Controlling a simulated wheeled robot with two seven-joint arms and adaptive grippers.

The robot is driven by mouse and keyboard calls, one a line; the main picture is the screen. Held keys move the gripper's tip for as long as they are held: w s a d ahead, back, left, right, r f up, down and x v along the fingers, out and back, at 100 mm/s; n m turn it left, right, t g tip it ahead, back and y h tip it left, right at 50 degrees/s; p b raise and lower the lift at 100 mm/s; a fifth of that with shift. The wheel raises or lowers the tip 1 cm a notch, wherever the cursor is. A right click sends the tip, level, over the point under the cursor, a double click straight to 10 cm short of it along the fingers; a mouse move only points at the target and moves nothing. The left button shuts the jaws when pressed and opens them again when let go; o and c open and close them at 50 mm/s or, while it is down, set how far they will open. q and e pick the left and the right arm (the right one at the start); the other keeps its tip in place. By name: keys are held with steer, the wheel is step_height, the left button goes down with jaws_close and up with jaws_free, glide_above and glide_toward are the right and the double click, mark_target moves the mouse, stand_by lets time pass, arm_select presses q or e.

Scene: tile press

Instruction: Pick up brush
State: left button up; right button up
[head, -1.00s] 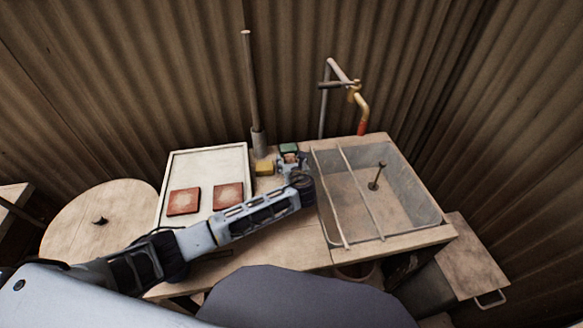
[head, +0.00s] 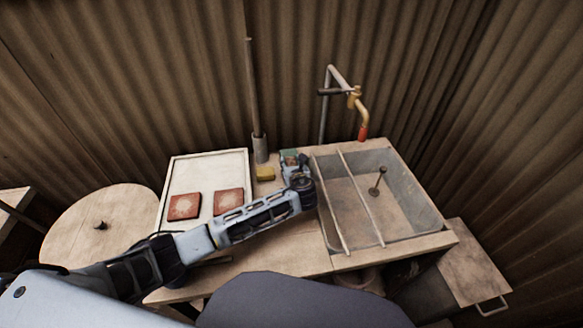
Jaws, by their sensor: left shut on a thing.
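My left gripper (head: 290,166) is at the back of the wooden worktop, between the yellow block and the sink. It points away from me and is shut on a small green-topped thing, which I take to be the brush (head: 288,154). The wrist and fingers hide most of it, so I cannot tell whether it is clear of the worktop. My right gripper is not in view.
A yellow block (head: 265,174) lies just left of the gripper. A white-framed tray (head: 208,158) holds two red tiles. A tall rod stands in a holder (head: 260,150). The sink basin (head: 412,205), with bars across it, and a tap (head: 360,112) are at right.

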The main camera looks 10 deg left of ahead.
mark_target(291, 163)
arm_select(q)
step_height(291, 163, up, 7)
steer(key=shift+r+p, duration=0.15)
steer(key=shift+p, duration=0.4)
steer(key=shift+r, duration=0.7)
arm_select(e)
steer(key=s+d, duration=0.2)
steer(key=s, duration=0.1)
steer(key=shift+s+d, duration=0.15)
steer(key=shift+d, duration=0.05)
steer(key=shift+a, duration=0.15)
